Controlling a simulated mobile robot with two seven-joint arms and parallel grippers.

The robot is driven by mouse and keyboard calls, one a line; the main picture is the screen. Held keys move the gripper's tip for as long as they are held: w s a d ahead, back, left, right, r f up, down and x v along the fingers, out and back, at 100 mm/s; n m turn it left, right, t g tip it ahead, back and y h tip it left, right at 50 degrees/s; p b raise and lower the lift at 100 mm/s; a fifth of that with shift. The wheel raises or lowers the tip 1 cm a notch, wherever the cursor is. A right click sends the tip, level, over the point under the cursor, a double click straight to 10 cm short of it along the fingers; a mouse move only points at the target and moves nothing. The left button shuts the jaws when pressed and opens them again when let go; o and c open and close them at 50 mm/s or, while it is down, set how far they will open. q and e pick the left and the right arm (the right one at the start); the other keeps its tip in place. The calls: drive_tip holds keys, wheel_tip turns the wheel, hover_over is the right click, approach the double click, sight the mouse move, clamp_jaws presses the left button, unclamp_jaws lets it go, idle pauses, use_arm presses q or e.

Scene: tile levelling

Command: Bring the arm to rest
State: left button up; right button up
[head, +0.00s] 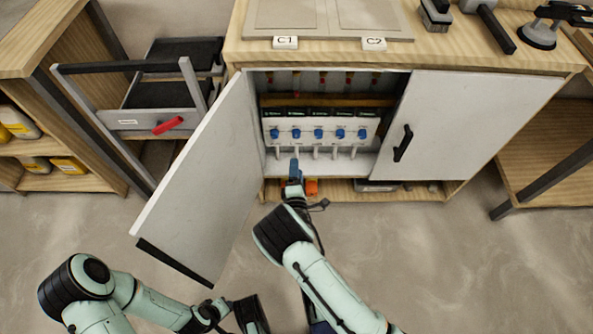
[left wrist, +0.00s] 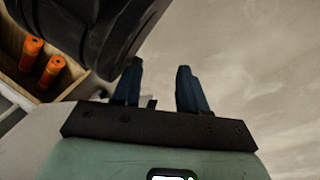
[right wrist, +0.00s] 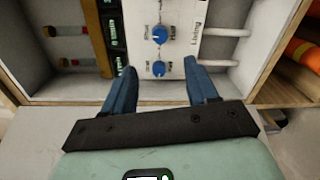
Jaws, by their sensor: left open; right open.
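My right arm reaches forward to the open cabinet in the head view. My right gripper (head: 294,170) is just in front of the row of blue knobs (head: 318,134). In the right wrist view its fingers (right wrist: 162,90) are apart with nothing between them, and two blue knobs on the white panel (right wrist: 182,68) show just beyond. In the left wrist view the left gripper (left wrist: 160,88) is open and empty, pointing over bare floor, with a dark arm part close by.
The left cabinet door (head: 203,185) stands open beside my right arm; the right door (head: 468,128) is shut. Orange cylinders (left wrist: 42,60) lie on the low shelf. A step stool (head: 150,105) stands at the left. Floor in front is clear.

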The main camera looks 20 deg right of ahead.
idle(0.4)
